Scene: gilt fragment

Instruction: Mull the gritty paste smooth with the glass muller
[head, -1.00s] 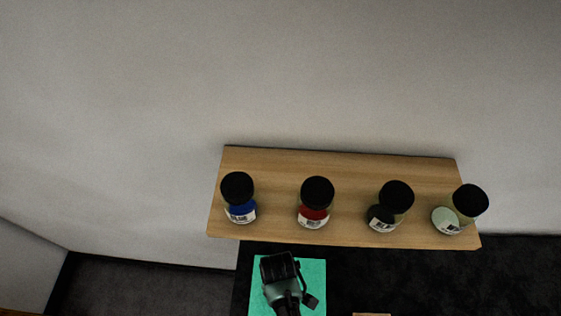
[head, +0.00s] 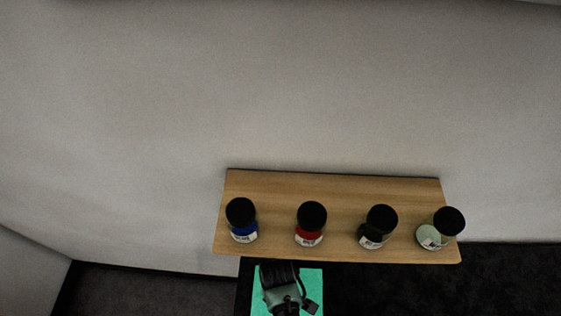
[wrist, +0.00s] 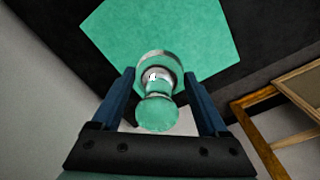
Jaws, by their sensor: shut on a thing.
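The clear glass muller (wrist: 158,112) is in the middle of the wrist view, with its rounded knob toward the camera and its wider end farther off. My gripper (wrist: 159,76) is shut on it, one blue finger on each side. Beyond the muller is a flat green slab (wrist: 195,30), also at the bottom edge of the head view (head: 315,283), partly covered by my arm. I cannot tell whether the muller touches the slab. A small pale and dark spot shows through the glass; I cannot tell if it is paste.
A wooden shelf (head: 335,192) on the wall holds black-capped jars: blue (head: 242,220), red (head: 310,224), black (head: 378,227) and pale green (head: 441,229). The slab lies on a dark surface (wrist: 270,30). A wooden frame (wrist: 262,150) stands at the right in the wrist view.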

